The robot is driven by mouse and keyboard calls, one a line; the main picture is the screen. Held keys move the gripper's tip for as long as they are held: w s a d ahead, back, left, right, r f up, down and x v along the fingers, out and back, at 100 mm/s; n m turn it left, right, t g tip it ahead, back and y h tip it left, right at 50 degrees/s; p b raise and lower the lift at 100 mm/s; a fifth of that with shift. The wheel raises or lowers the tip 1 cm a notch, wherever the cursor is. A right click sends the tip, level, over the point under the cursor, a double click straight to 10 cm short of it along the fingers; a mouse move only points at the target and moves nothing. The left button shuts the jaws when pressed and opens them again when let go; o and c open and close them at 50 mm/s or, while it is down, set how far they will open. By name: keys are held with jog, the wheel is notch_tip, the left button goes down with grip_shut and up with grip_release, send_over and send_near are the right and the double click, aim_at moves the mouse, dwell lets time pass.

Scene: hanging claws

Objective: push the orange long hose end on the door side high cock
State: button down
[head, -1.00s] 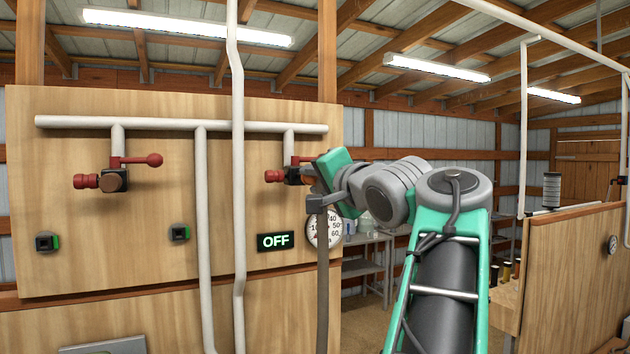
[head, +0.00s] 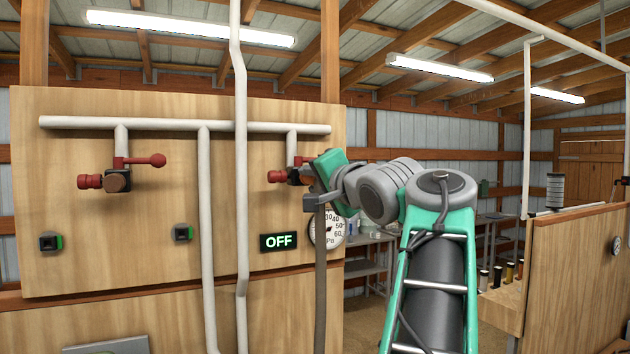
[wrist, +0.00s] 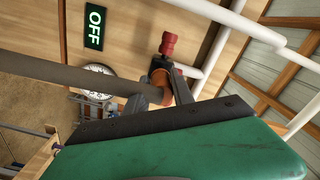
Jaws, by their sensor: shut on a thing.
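The high cock on the right, with a red knob (head: 277,176) and a dark body, hangs from the white pipe on the wooden panel. My gripper (head: 309,174) is right beside it at its right. In the wrist view the orange hose end (wrist: 159,84) sits between my fingers, which are shut on it. The grey hose (wrist: 70,79) runs from it to the left there, and hangs straight down in the head view (head: 320,270). The cock's red knob (wrist: 168,43) shows just beyond the orange end. Whether the end is seated on the cock is hidden.
A second red-handled cock (head: 118,180) is on the panel's left. A white pipe (head: 238,200) stands in front of the panel. The OFF display (head: 279,241) and a gauge (head: 328,228) are below my gripper. A wooden partition (head: 575,270) stands at the right.

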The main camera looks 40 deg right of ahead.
jog(key=shift+w+d, duration=0.15)
jog(key=shift+w, duration=0.45)
jog(key=c, duration=1)
grip_release()
jog(key=shift+w, duration=0.1)
